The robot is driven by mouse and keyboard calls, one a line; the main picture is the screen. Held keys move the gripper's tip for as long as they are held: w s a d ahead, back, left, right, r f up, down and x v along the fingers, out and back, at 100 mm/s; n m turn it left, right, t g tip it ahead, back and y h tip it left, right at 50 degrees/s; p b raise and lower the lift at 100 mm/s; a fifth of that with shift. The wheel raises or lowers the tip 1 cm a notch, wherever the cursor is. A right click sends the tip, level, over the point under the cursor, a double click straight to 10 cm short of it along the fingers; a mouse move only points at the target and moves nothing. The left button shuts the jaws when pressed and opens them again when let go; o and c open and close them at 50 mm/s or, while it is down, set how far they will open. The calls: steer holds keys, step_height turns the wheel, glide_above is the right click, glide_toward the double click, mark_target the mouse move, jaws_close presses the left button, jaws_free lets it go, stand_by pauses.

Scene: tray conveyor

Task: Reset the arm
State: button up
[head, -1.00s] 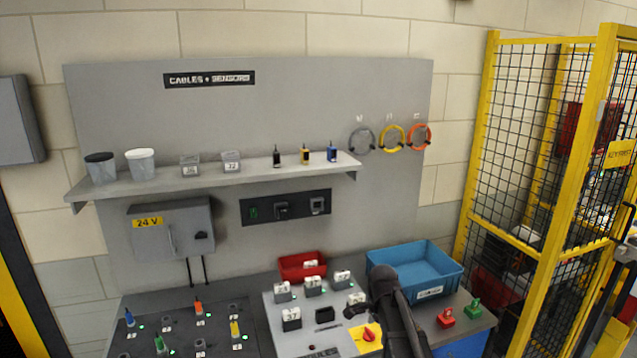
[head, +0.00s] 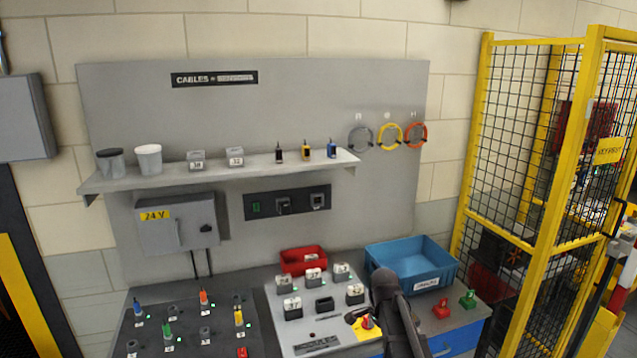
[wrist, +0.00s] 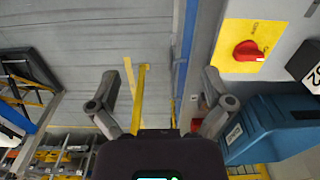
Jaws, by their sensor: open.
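My gripper (wrist: 166,100) shows in the wrist view with its two fingers spread wide apart and nothing between them. Bare grey floor and a yellow floor line lie beyond the fingers. In the head view my dark arm stands at the lower middle, in front of the bench, and the gripper's fingers cannot be made out clearly there. A red rotary switch on a yellow plate (wrist: 248,50) is at the upper right of the wrist view, to the right of the fingers. The same red switch (head: 367,322) shows just left of my arm in the head view.
A blue bin (head: 411,262) and a red bin (head: 303,261) stand at the back of the bench. A panel with several numbered modules (head: 313,277) and a board with coloured plugs (head: 168,332) are left of my arm. A yellow mesh fence (head: 530,150) stands right.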

steer(key=s+f+n+b, duration=0.4)
steer(key=s+n, duration=0.3)
steer(key=s+f+n+b, duration=0.5)
steer(key=s+n, duration=0.1)
steer(key=s, duration=0.2)
steer(key=shift+s+f+n, duration=0.25)
steer(key=shift+f+n, duration=0.05)
steer(key=shift+n, duration=0.1)
steer(key=shift+d, duration=0.1)
stand_by(0.8)
